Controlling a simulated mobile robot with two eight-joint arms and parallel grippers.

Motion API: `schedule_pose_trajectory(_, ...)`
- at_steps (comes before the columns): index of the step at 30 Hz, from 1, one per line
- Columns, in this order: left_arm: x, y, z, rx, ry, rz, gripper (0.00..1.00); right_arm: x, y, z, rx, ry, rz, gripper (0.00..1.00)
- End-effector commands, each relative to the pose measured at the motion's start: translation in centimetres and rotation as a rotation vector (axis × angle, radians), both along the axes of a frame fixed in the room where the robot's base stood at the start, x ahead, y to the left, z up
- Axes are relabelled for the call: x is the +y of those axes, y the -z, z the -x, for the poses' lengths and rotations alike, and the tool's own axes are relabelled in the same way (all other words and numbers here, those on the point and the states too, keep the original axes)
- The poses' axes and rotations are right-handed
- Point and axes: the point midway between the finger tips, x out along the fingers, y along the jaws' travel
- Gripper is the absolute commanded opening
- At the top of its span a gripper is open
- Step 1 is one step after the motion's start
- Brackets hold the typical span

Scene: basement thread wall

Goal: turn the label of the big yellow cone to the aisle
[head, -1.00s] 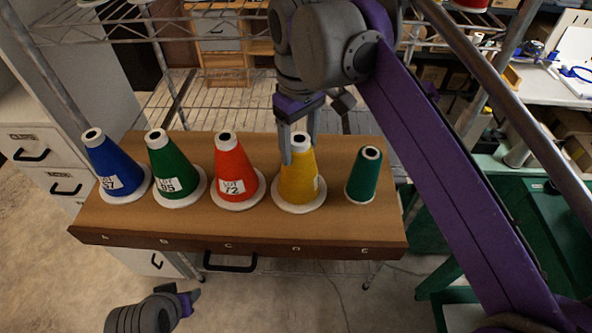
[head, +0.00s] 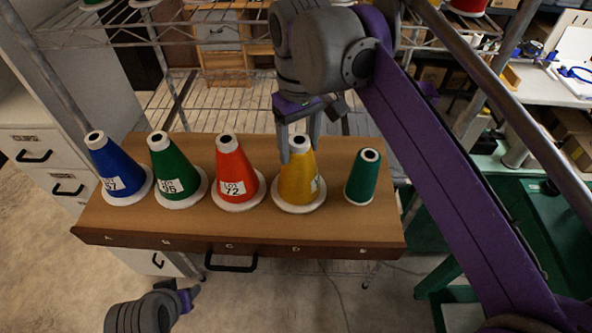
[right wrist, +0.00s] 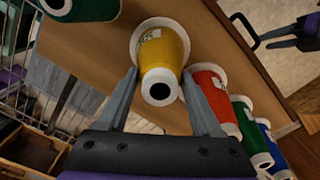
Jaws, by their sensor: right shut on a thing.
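The big yellow cone (head: 296,187) stands upright on its white round base on the brown board, above the letter D. Its white label (head: 316,185) shows at the cone's right side in the head view, seen edge-on. The label (right wrist: 150,36) also shows in the right wrist view, near the base of the yellow cone (right wrist: 168,52). My right gripper (head: 300,146) is shut on the upper part of the cone, one finger on each side. My left gripper (head: 190,297) hangs low at the front left, away from the cones; its jaw opening is unclear.
Blue (head: 113,172), green (head: 172,172) and red (head: 232,177) cones stand left of the yellow one, labels facing front. A small dark green cone (head: 363,179) stands close on its right. A wire shelf (head: 225,95) lies behind the board (head: 200,228).

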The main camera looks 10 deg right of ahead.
Motion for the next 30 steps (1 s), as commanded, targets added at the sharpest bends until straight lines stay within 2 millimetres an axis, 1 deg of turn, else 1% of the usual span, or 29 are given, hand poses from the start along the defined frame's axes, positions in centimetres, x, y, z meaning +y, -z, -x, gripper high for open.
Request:
schedule_pose_trajectory(1,0.0,-0.5,-0.2,-0.003,0.000,0.000,0.50,0.0,-0.3,0.0,-0.002,0.055,-0.001,0.17)
schedule_pose_trajectory(9,0.0,-1.7,-0.6,-0.012,0.000,0.000,0.50,0.0,-0.3,0.0,-0.002,0.436,-0.001,0.17)
schedule_pose_trajectory(24,0.0,-3.6,-1.4,-0.027,0.000,0.000,0.50,0.0,-0.2,0.0,-0.001,1.177,0.000,0.17)
schedule_pose_trajectory(27,0.0,-3.8,-1.5,-0.029,0.000,0.000,0.50,0.0,-0.2,0.0,-0.001,1.286,0.000,0.17)
schedule_pose_trajectory(30,0.0,-3.9,-1.5,-0.029,0.000,0.000,0.50,0.0,-0.1,0.0,0.000,1.340,0.000,0.17)
